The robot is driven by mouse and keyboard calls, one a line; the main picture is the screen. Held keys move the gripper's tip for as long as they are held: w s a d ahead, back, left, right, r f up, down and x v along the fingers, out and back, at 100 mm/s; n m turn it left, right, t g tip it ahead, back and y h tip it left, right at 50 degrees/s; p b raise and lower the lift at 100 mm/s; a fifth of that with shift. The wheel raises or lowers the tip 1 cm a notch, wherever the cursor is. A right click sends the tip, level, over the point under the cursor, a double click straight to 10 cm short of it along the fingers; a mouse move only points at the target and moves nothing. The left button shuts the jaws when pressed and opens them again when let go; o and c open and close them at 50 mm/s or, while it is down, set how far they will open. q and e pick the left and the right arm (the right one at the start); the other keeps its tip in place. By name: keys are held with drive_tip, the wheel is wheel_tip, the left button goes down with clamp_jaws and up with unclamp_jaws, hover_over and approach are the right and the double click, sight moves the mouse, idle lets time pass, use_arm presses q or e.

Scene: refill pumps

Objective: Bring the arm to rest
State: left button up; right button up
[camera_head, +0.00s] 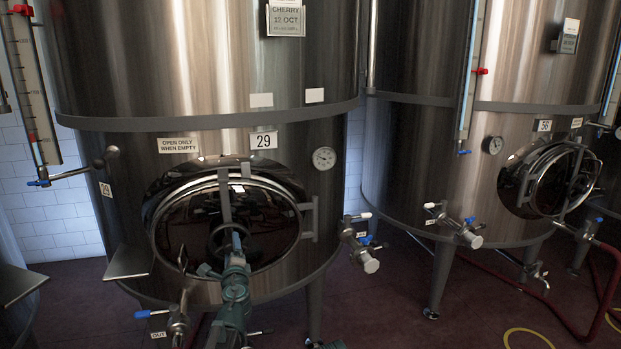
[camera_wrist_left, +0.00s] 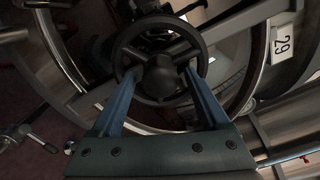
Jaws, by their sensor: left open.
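My left arm comes up from the bottom of the head view, with the left gripper (camera_head: 236,243) in front of the round tank door (camera_head: 272,260) on tank 29. In the left wrist view the jaws (camera_wrist_left: 160,76) are open, with one blue finger on each side of the dark handwheel's hub (camera_wrist_left: 161,78). The fingertips overlap the wheel's rim in the picture; I cannot tell whether they touch it. In the head view the handwheel (camera_head: 214,238) is partly hidden behind the gripper. The door looks closed. My right gripper is not in view.
Tank 29 (camera_head: 100,60) carries a dial gauge (camera_head: 324,158) and a valve (camera_head: 360,244) right of the door. A metal shelf (camera_head: 129,262) juts out at left. Another valve (camera_head: 178,325) is near my arm. Tank 56 (camera_head: 410,150) stands right, with a red hose (camera_head: 560,318) on the floor.

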use_arm(q)
drive_tip(key=shift+s+n, duration=0.1)
drive_tip(key=shift+n, duration=1)
drive_tip(key=n, duration=0.4)
drive_tip(key=shift+r+n, duration=0.1)
drive_tip(key=shift+n, duration=0.3)
drive_tip(key=n, duration=0.4)
drive_tip(key=shift+n, duration=1.7)
drive_tip(key=shift+s, duration=0.15)
